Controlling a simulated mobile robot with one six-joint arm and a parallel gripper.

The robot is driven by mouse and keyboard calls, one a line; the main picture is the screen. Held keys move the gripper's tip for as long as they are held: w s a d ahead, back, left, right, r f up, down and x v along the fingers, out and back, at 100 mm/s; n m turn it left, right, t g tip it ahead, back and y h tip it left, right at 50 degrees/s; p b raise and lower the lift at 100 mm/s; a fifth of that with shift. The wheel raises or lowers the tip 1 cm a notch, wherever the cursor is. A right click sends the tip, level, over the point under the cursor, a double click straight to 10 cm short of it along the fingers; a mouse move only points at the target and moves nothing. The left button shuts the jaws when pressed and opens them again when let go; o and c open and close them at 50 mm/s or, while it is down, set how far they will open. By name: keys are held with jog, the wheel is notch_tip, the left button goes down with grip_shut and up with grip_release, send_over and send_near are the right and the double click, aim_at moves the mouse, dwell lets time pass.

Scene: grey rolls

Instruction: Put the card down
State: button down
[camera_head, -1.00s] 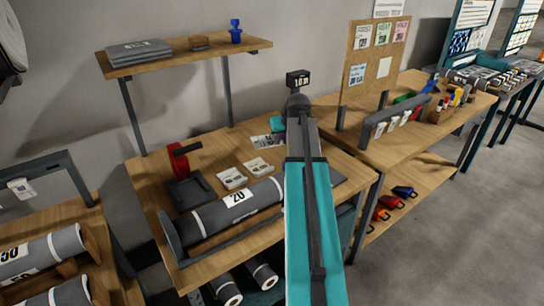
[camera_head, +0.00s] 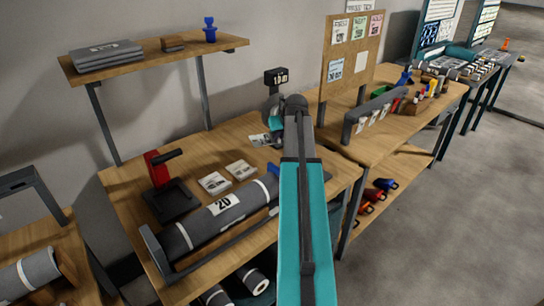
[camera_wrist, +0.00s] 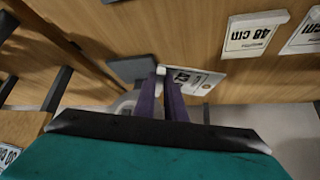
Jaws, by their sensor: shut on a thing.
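In the wrist view the two purple fingers of my gripper (camera_wrist: 167,76) are shut on a white card (camera_wrist: 198,80) with dark print. The print is upside down in this view and only partly readable. The card is over or against a wooden surface (camera_wrist: 175,30); I cannot tell whether it touches it.
Two white cards reading "48 cm" (camera_wrist: 254,34) are at the right of the wrist view. A grey pad (camera_wrist: 130,68) is beside the fingers. The bench holds a grey roll (camera_head: 190,235), a red-and-black tool (camera_head: 157,168) and two card stacks (camera_head: 214,183). A small black display (camera_head: 276,77) stands behind.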

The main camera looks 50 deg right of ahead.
jog(key=shift+f+p, duration=0.35)
jog(key=shift+f, duration=2.3)
jog(key=shift+f, duration=0.15)
jog(key=shift+f, duration=1.75)
jog(key=shift+f, duration=0.1)
jog(key=c, duration=1.8)
grip_release()
jog(key=shift+r, duration=0.2)
jog(key=shift+b+v, duration=0.45)
jog(key=shift+v, duration=5.5)
jog(key=shift+s+f, duration=0.15)
